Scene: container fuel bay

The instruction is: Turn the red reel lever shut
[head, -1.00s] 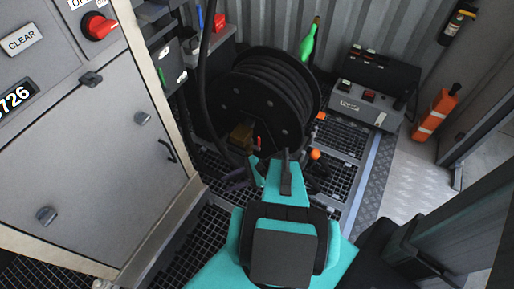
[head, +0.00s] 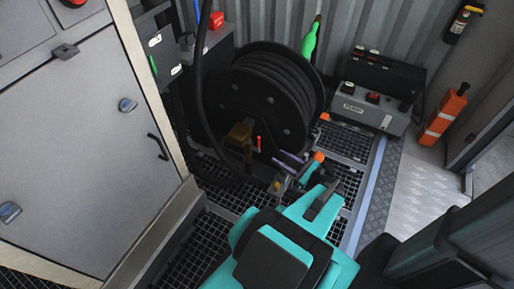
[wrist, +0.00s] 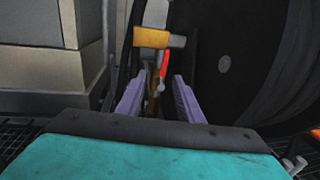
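The red reel lever (head: 258,143) is a small stick beside a brass-coloured valve body (head: 240,132) at the front of the black hose reel (head: 262,95). In the wrist view the lever (wrist: 163,68) points down from the valve body (wrist: 158,39), ahead of the gap between the fingers. My gripper (head: 279,171) is just right of and nearer than the lever in the head view. In the wrist view its two purple fingers (wrist: 157,95) are apart with nothing gripped between them. Whether a finger touches the lever cannot be told.
A grey cabinet (head: 80,150) stands at the left and a grey control box (head: 365,107) at the right. A green bottle (head: 310,40) is behind the reel. An orange-topped post (head: 319,156) is close to my arm. Grated floor (head: 345,143) lies right of the reel.

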